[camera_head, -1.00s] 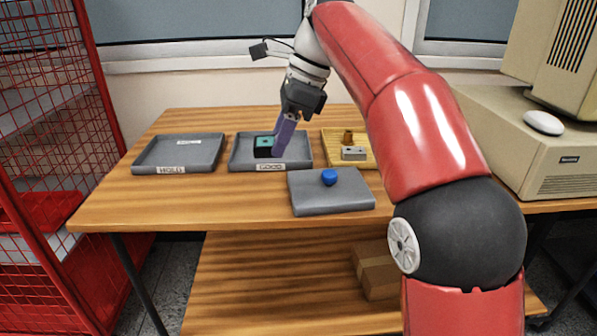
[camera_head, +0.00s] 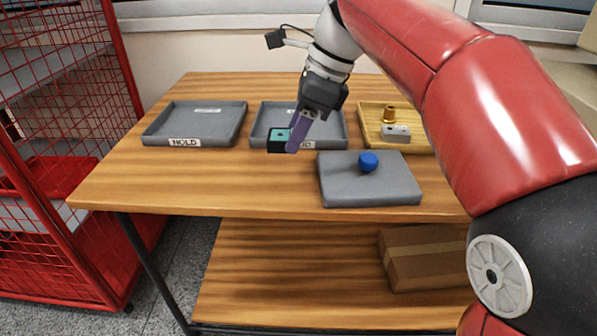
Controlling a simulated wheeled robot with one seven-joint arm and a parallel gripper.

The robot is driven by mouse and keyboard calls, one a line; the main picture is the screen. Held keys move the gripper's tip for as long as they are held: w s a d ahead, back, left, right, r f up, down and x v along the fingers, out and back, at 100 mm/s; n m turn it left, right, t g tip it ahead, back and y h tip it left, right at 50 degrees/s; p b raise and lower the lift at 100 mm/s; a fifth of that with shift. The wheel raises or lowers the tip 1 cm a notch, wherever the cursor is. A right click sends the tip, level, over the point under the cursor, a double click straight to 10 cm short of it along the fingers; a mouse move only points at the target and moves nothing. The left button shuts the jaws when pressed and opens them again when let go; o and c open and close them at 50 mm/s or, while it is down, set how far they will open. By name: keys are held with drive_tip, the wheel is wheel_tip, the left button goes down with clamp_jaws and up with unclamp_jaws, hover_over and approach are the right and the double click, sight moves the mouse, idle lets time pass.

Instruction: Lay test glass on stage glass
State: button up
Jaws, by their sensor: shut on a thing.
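My gripper (camera_head: 296,134) is shut on a small dark block with a teal top (camera_head: 281,134). The block is at the front wall of the grey middle tray (camera_head: 335,112) and covers part of the tray's label. It appears to be held above or just in front of that wall; the exact height cannot be told. A grey slab (camera_head: 345,185) lies on the table to the right and nearer, with a blue round knob or piece (camera_head: 368,161) on it. I cannot make out any piece that is clearly a test glass or a stage glass.
A grey tray marked HOLD (camera_head: 195,123) sits at the left of the wooden table (camera_head: 200,185). A yellow tray (camera_head: 373,140) holds a brass piece (camera_head: 389,113) and a grey block (camera_head: 396,133). The table's left front is clear. A red cage (camera_head: 60,150) stands left.

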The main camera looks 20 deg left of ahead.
sight(290, 179)
drive_tip(key=shift+f+b, duration=0.7)
drive_tip(key=shift+f, duration=2.85)
drive_tip(key=shift+f, duration=0.1)
drive_tip(key=o, duration=1)
drive_tip(key=p+v, duration=0.3)
drive_tip(key=v, duration=0.8)
drive_tip(key=s+d+n+t, duration=0.2)
drive_tip(key=d+n, duration=0.1)
drive_tip(key=d, duration=0.6)
drive_tip(key=s+d+f+n+t+h, duration=0.1)
drive_tip(key=s+d+f+n, duration=0.3)
drive_tip(key=d+f, duration=0.1)
drive_tip(key=s+d+f+n+t+h, duration=0.1)
drive_tip(key=s+d+f+n+t, duration=0.1)
drive_tip(key=s+d+f+n, duration=0.2)
drive_tip(key=s+d+f+n+t+h, duration=0.1)
drive_tip(key=s+d+f+n+h, duration=0.1)
drive_tip(key=s+d+f+n, duration=0.2)
drive_tip(key=shift+s+d+f+t, duration=0.1)
drive_tip(key=shift+s+d+f, duration=0.25)
drive_tip(key=shift+d+f, duration=0.3)
drive_tip(key=shift+s+d+f+t, duration=0.1)
drive_tip(key=shift+s+d+f, duration=0.3)
drive_tip(key=shift+d+f, duration=0.25)
drive_tip(key=shift+s+d+f+t, duration=0.1)
drive_tip(key=shift+s+d+f, duration=0.25)
drive_tip(key=shift+d+f, duration=0.25)
